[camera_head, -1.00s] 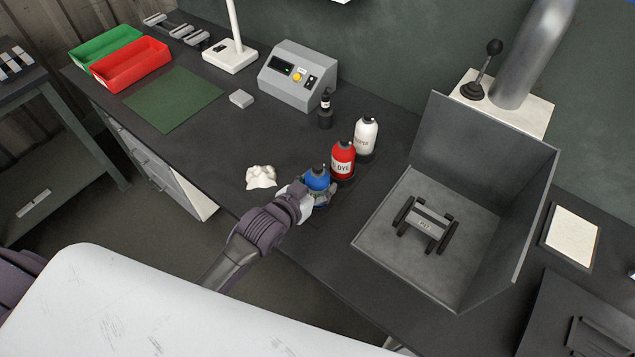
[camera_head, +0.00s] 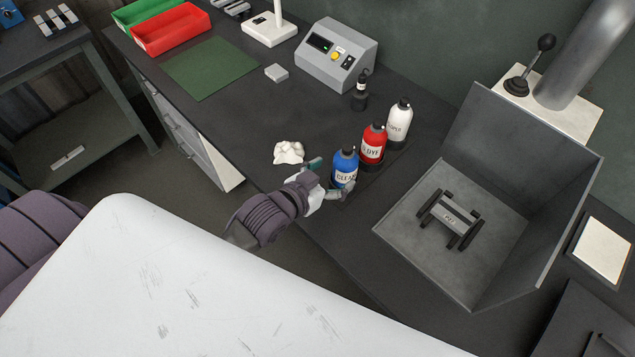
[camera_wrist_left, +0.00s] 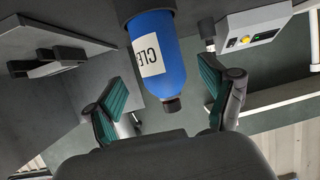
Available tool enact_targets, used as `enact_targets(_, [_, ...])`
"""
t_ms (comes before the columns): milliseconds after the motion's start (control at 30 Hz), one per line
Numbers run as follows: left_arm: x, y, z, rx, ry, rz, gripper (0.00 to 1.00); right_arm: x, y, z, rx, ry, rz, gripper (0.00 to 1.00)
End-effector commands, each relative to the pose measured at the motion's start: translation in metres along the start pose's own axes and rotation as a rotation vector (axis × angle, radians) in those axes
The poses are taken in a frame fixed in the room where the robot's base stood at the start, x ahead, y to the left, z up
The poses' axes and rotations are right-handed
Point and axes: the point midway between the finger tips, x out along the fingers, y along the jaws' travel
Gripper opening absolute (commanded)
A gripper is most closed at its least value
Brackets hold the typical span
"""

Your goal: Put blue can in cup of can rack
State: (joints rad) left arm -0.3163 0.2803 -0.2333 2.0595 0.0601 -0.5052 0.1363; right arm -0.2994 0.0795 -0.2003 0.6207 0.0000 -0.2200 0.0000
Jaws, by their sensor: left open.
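The blue can (camera_head: 345,170) stands upright at the near end of the dark can rack (camera_head: 398,144), in line with the red can (camera_head: 373,145) and the white can (camera_head: 399,122). In the left wrist view the blue can (camera_wrist_left: 158,55) appears upside down, with its base in a dark cup (camera_wrist_left: 148,7). My left gripper (camera_head: 331,181) is open beside the blue can on its near left side. In the left wrist view its teal-padded fingers are spread to either side of the can, with gaps. My right gripper is out of view.
A crumpled white cloth (camera_head: 289,152) lies left of the cans. A small dark bottle (camera_head: 359,95) and a grey control box (camera_head: 336,55) stand behind. A grey open-sided metal booth (camera_head: 400,232) with a part inside is on the right.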

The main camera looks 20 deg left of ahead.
Motion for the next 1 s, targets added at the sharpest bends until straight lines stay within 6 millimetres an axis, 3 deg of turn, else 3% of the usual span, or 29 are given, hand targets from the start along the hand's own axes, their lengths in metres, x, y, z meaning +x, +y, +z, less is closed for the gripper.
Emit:
enact_targets(100, [-0.026, 0.0, 0.002, 0.001, -0.001, 0.0, 0.83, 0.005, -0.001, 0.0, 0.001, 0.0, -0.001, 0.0])
enact_targets(333, [-0.057, 0.0, 0.001, 0.001, 0.0, -0.001, 0.83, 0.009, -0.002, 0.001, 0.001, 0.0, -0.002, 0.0])
enact_targets(1000, [-0.063, 0.0, 0.0, 0.0, -0.002, -0.001, 0.83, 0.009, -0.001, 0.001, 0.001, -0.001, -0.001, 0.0])
